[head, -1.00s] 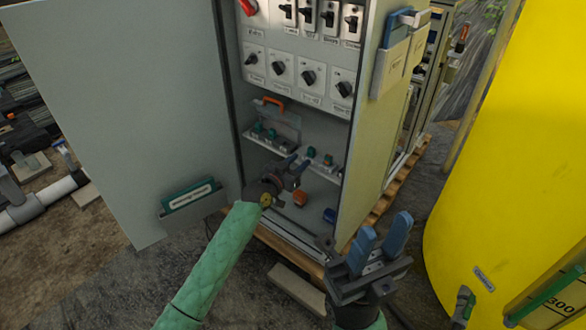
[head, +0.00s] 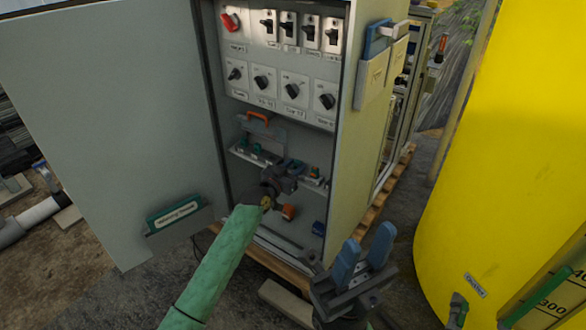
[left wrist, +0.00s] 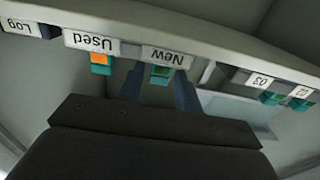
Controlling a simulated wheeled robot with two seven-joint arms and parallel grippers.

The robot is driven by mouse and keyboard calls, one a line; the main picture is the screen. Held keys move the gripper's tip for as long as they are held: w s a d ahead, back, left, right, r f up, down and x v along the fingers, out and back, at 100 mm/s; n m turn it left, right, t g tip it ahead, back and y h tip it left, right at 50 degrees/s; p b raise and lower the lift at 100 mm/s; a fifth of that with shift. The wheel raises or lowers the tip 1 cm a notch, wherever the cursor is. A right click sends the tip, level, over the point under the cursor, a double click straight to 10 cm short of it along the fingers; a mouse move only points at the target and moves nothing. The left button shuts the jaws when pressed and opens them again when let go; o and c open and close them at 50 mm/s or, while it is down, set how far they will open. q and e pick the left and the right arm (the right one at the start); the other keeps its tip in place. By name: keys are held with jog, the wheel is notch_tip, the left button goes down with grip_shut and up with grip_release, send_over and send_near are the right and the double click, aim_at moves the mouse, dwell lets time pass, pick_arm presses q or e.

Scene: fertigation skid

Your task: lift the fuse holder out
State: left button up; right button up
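In the left wrist view, upside down, a teal fuse holder (left wrist: 161,73) sits at the label "New". A teal and orange one (left wrist: 101,61) sits at "Used", and two teal ones (left wrist: 272,98) sit at "03" and "02". Which one the task means I cannot tell. My left gripper (left wrist: 158,92) has its blue fingers apart, one on each side of the "New" holder, with gaps visible. In the head view my left gripper (head: 291,165) is inside the cabinet at the right part of the shelf. My right gripper (head: 366,247) is open and empty outside, in front of the cabinet.
The grey cabinet (head: 345,120) has its door (head: 110,110) open at left. A switch panel (head: 280,68) is above the shelf. An orange-handled part (head: 258,118) stands behind. An orange item (head: 288,211) and a blue item (head: 319,228) are lower down. A yellow tank (head: 500,140) is at right.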

pick_arm(q)
grip_shut()
jog(key=shift+r+p, duration=1.05)
jog(key=shift+r, duration=0.2)
jog(key=p+v, duration=0.3)
jog(key=v, duration=0.4)
dwell(0.4)
